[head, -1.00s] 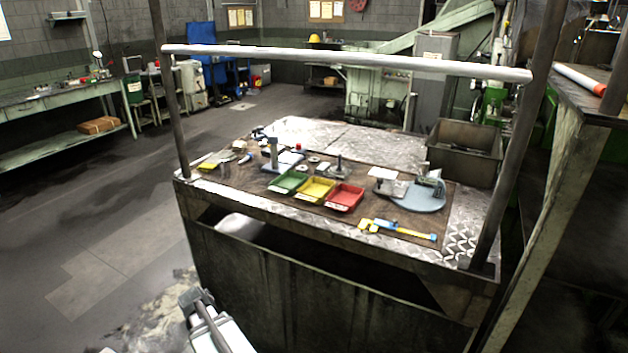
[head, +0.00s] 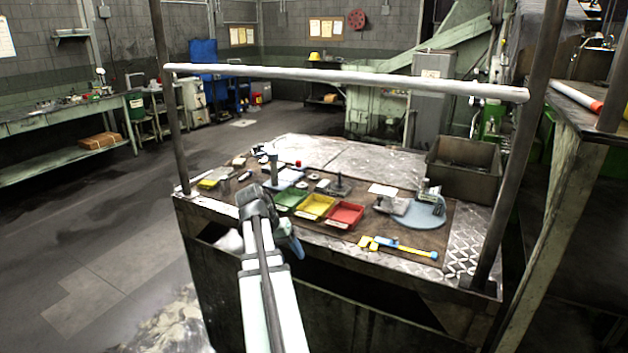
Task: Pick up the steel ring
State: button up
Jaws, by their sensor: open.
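A small pale ring-like piece (head: 315,177) lies on the brown mat behind the coloured trays in the head view. It looks like the steel ring, but it is too small to be sure. A post on a flat base (head: 339,187) stands just to its right. My gripper (head: 292,243) shows only in part, beyond the end of my arm, at the table's front edge. It is open and apart from the ring, nearer the camera and to its left. Its fingertips cannot be made out, and nothing is seen held.
Green (head: 290,198), yellow (head: 315,207) and red (head: 343,215) trays sit between my arm and the ring. A yellow-blue caliper (head: 398,247) lies front right. A metal bin (head: 464,168) stands back right. A pale bar (head: 345,78) spans above the table between uprights.

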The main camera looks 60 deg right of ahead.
jog(key=s+d+r+m, duration=0.3)
jog(key=d+r, duration=0.7)
jog(key=r, duration=0.2)
jog(key=w+d+r+t+h, duration=0.1)
jog(key=w+d+r, duration=0.15)
jog(key=d, duration=0.25)
jog(key=w+d+r+t, duration=0.1)
jog(key=w+d, duration=0.3)
jog(key=d, duration=0.2)
jog(key=m+t, duration=0.1)
jog(key=t, duration=0.1)
send_over(314, 178)
jog(key=a, duration=0.2)
jog(key=f, duration=0.5)
jog(key=shift+w+f, duration=0.3)
jog(key=shift+f, duration=0.1)
jog(key=shift+d+x, duration=0.1)
jog(key=shift+x, duration=1.3)
jog(key=shift+d+x, duration=0.15)
jog(key=shift+x, duration=1.25)
jog(key=shift+w+r+h, duration=0.1)
jog(key=shift+h, duration=0.2)
jog(key=c, duration=0.9)
jog(key=shift+r, duration=0.1)
jog(key=shift+c, duration=0.2)
